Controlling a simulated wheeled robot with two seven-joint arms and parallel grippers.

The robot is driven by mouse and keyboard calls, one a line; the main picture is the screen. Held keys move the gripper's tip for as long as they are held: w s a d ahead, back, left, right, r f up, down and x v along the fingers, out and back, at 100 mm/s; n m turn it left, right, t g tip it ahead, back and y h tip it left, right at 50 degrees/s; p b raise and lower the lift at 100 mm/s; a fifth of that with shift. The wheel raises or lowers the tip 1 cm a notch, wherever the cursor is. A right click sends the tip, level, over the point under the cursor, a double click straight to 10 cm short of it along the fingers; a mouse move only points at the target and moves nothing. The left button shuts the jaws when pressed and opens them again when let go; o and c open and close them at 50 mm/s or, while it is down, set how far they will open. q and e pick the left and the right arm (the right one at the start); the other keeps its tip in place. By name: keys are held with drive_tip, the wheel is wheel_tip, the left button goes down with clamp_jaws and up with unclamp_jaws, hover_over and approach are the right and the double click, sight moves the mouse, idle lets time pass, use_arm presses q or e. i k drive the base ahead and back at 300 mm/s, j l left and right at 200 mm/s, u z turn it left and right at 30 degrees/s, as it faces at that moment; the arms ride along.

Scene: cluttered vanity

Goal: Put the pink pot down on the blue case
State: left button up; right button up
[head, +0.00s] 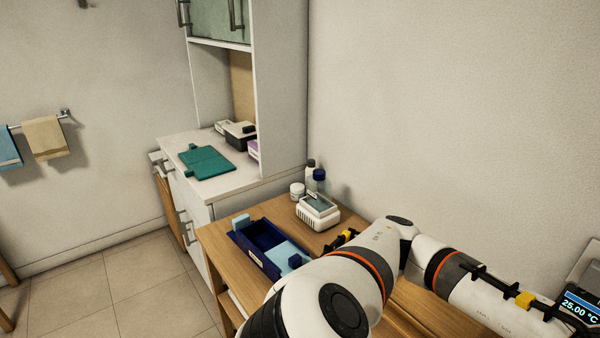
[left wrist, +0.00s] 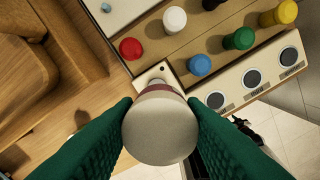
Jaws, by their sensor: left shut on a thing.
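My left gripper (left wrist: 160,120), with green ridged fingers, is shut on a round pot (left wrist: 160,130) in the left wrist view. The pot has a pale beige top and a reddish-pink side. It is held between the two fingers, and a wooden surface and white items show beyond it. In the head view, neither the gripper nor the pot shows; a white arm of mine crosses the lower right. A dark blue open box (head: 246,246) with light blue pieces stands on the wooden table; I cannot tell whether it is the blue case. My right gripper is not in view.
The left wrist view shows a red cap (left wrist: 131,48), a white cap (left wrist: 175,19), a blue cap (left wrist: 200,65), a green cap (left wrist: 239,39) and a panel with round dials (left wrist: 252,77). In the head view, a white basket (head: 318,213) and bottles (head: 319,178) stand behind the box.

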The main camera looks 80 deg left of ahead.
sight(259, 244)
drive_tip(key=j+u, duration=0.1)
drive_tip(key=u, duration=1.75)
drive_tip(key=i+j, duration=0.1)
drive_tip(key=j, duration=0.25)
drive_tip(key=i+j+u, duration=0.15)
drive_tip(key=j, duration=0.25)
drive_tip(key=i+j, duration=0.1)
drive_tip(key=j, duration=0.25)
drive_tip(key=i+j+u, duration=0.15)
drive_tip(key=j, duration=0.2)
drive_tip(key=i+j, duration=0.15)
drive_tip(key=j, duration=0.15)
